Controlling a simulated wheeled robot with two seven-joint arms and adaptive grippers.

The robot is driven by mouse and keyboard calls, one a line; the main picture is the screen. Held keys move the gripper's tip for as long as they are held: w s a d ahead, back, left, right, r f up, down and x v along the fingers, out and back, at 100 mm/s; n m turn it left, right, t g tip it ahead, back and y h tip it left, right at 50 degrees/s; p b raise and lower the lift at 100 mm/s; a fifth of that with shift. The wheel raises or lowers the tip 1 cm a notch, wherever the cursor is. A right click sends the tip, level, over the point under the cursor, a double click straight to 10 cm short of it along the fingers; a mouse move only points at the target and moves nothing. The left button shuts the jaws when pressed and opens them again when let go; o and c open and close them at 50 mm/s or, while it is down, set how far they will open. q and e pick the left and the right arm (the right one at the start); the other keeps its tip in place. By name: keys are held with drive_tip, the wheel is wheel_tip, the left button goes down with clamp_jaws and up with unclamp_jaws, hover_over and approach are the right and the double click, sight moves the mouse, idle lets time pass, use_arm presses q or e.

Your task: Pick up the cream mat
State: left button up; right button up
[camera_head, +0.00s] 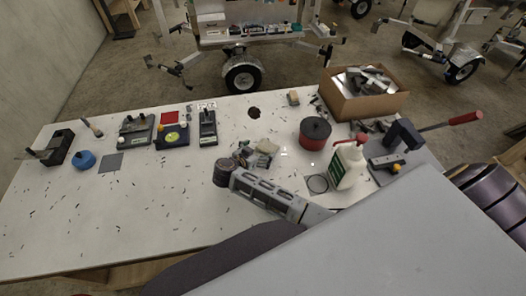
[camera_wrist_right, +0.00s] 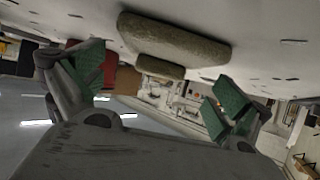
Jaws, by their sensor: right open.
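No thin, clearly cream mat stands out. The closest in colour is a small beige piece (camera_head: 293,97) at the table's far side; it looks like a thick block. My right gripper (camera_head: 258,151) is over the middle of the table, on the near side of this piece and apart from it. In the right wrist view its green-padded fingers (camera_wrist_right: 160,76) are spread with nothing between them. Beyond them, that tilted view shows a larger brownish slab (camera_wrist_right: 175,40) and a smaller one (camera_wrist_right: 160,70); I cannot tell whether either is the mat. My left gripper is out of view.
Tools and a grey square (camera_head: 111,162) are at left. The front left table is mostly clear, with scattered shavings.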

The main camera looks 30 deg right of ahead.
drive_tip(key=shift+x, duration=1.05)
drive_tip(key=shift+c, duration=0.4)
drive_tip(key=c, duration=0.9)
